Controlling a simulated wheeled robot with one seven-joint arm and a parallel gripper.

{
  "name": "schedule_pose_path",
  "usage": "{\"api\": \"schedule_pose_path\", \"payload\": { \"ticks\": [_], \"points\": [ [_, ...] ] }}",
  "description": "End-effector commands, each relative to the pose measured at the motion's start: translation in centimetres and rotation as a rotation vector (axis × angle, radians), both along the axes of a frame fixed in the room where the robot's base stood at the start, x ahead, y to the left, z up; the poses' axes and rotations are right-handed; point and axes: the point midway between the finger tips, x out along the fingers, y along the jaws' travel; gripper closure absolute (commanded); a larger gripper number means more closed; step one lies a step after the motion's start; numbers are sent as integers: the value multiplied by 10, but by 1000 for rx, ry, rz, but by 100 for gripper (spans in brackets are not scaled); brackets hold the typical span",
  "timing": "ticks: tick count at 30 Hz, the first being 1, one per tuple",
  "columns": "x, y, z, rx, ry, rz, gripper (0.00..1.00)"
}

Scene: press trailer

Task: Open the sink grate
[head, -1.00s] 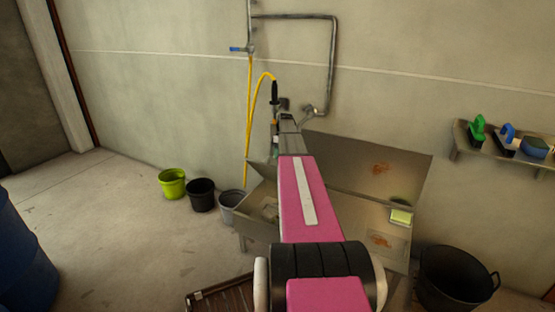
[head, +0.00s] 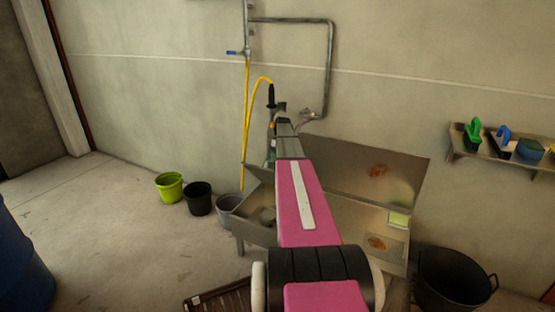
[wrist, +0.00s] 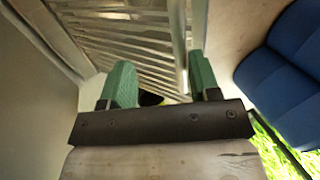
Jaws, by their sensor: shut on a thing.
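The metal sink (head: 330,215) stands against the wall in the head view, with a tall back panel; my pink arm crosses in front of it. The sink grate (wrist: 130,35), a set of parallel metal bars in a frame, fills the upper middle of the wrist view. My gripper (wrist: 163,80) has teal fingers on either side of the grate's near end, and is shut on it; the exact contact is hard to see. In the head view my gripper is at the sink's back left, mostly hidden by my arm.
A yellow hose (head: 246,120) hangs by the wall pipe. Green (head: 170,188), black (head: 198,199) and grey (head: 229,210) buckets stand left of the sink. A large black tub (head: 452,278) stands at right. A shelf (head: 490,150) holds brushes.

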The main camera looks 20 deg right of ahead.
Motion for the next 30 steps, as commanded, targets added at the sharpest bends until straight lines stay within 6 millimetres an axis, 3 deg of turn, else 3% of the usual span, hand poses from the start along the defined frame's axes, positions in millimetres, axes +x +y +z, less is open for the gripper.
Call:
{"api": "schedule_pose_path", "payload": {
  "ticks": [8, 15, 30],
  "points": [
    [2, -5, 3, -14, -5, -3, 62],
    [0, -2, 44, -6, -4, -2, 62],
    [-15, 91, 96, -2, -2, 1, 62]
  ]
}}
